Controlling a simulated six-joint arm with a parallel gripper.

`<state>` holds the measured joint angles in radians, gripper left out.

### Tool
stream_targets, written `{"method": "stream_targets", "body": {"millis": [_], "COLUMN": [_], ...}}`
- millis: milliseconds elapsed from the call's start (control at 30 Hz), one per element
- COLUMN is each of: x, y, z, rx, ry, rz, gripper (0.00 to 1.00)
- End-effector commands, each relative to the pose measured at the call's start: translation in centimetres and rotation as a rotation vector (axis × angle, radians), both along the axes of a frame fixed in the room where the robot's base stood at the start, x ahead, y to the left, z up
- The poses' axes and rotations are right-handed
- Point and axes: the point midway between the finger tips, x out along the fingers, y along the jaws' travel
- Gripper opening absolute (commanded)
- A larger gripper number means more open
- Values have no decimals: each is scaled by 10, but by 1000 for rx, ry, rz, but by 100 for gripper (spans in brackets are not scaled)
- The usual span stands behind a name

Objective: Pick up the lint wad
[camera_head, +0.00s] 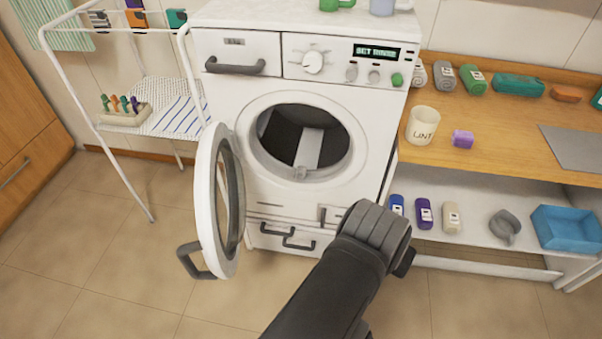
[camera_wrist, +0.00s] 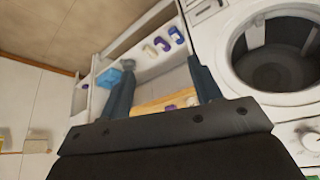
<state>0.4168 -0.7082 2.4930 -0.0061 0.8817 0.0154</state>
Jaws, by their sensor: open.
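I cannot pick out a lint wad for certain in either view. In the head view my dark wrist is in front of the washer's lower right, and the fingers are hidden.
The shelf below holds bottles, a grey scoop (camera_head: 505,226) and a blue bin (camera_head: 566,228). A white drying rack (camera_head: 120,60) stands left. The floor in front is clear.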

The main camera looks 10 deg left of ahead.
Motion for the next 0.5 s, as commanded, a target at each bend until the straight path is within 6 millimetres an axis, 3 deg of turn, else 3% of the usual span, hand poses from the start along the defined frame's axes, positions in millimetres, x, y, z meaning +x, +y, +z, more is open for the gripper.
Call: {"method": "stream_targets", "body": {"millis": [167,500], "x": [12,62], "y": [-11,-55], "z": [9,26], "rx": [56,206], "ry": [35,141], "rz": [-115,-535], "gripper": [58,58]}}
